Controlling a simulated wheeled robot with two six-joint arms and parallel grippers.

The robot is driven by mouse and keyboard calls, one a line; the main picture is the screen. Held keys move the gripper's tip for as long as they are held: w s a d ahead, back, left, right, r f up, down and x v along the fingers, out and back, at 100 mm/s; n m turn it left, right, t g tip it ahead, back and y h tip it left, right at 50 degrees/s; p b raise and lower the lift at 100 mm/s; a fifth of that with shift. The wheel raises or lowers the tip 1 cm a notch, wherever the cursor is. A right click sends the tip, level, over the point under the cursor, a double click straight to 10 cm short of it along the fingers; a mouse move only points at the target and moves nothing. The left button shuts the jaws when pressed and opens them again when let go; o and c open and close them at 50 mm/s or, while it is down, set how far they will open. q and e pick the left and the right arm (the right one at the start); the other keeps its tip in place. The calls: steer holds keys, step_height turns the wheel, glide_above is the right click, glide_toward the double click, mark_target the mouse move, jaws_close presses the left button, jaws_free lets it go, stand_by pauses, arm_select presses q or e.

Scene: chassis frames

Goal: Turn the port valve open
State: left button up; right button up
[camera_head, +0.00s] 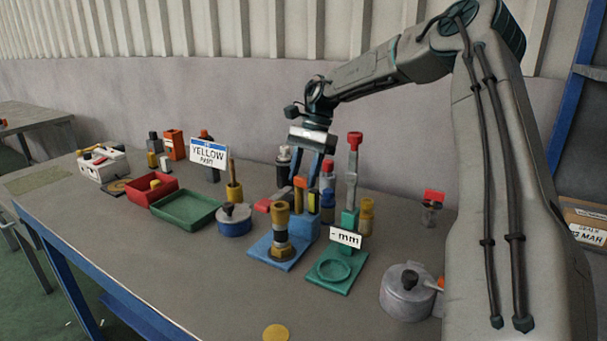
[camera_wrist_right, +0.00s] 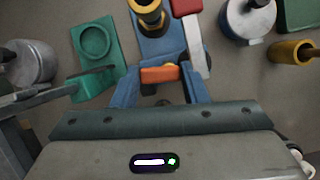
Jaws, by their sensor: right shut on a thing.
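A blue stand (camera_head: 306,229) carries a brass-and-black fitting (camera_head: 281,238) on its front plate; it also shows in the wrist view (camera_wrist_right: 146,45). A grey lever with a red end (camera_wrist_right: 190,35) lies beside it, low on the left in the head view (camera_head: 263,205). My right gripper (camera_head: 305,179) points down over the blue stand. Its blue fingers are shut on an orange piece (camera_wrist_right: 160,74), which also shows in the head view (camera_head: 300,182). How that piece joins the stand is partly hidden. My left gripper is out of view.
A green stand (camera_head: 336,272) with an upright red-topped lever (camera_head: 353,160) is close on the right. A blue pot (camera_head: 235,220), a green tray (camera_head: 185,210) and a red tray (camera_head: 152,188) are on the left. A grey pot (camera_head: 406,292) stands front right.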

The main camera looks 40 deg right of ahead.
stand_by(0.4)
steer(key=o, duration=1)
steer(key=shift+v, duration=5.4)
